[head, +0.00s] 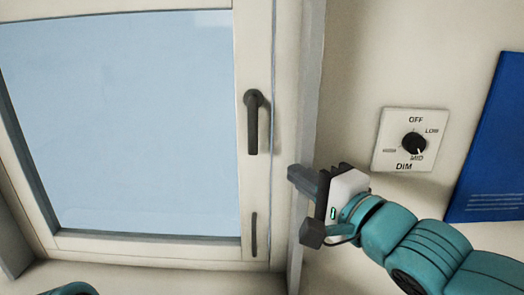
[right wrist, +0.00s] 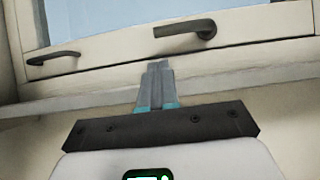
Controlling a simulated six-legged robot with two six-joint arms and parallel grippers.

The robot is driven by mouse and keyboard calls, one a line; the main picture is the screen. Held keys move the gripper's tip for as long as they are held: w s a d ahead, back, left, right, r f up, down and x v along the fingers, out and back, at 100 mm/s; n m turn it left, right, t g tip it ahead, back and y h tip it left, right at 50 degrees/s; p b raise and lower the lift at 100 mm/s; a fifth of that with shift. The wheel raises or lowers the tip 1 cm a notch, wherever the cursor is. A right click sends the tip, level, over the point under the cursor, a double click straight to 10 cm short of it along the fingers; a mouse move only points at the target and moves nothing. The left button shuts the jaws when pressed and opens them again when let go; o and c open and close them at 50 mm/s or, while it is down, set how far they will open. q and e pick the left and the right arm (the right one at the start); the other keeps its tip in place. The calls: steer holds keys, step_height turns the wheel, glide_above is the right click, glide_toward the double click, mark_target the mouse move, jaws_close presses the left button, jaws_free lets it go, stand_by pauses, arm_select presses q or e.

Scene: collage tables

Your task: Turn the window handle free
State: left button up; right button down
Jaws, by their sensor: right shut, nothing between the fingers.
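The window handle (head: 253,125) is a dark lever on the right side of the cream window frame (head: 257,190). It hangs straight down from its pivot in the head view. It also shows in the right wrist view (right wrist: 190,29). My right gripper (head: 293,173) is shut and empty. It is to the right of the handle and a little below it, apart from it in the picture. In the right wrist view the closed fingers (right wrist: 157,75) point toward the window frame. A small part of my left arm shows at the bottom left of the head view; its gripper is out of view.
A slim dark pull (head: 254,234) is on the frame below the handle. A dimmer dial (head: 413,143) on a white plate is on the wall to the right. A blue panel (head: 492,150) is at the far right. The grey window edge (head: 309,90) stands beside my right gripper.

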mark_target(253, 126)
steer(key=x, duration=0.9)
steer(key=shift+w, duration=0.15)
stand_by(0.4)
steer(key=shift+d, duration=0.15)
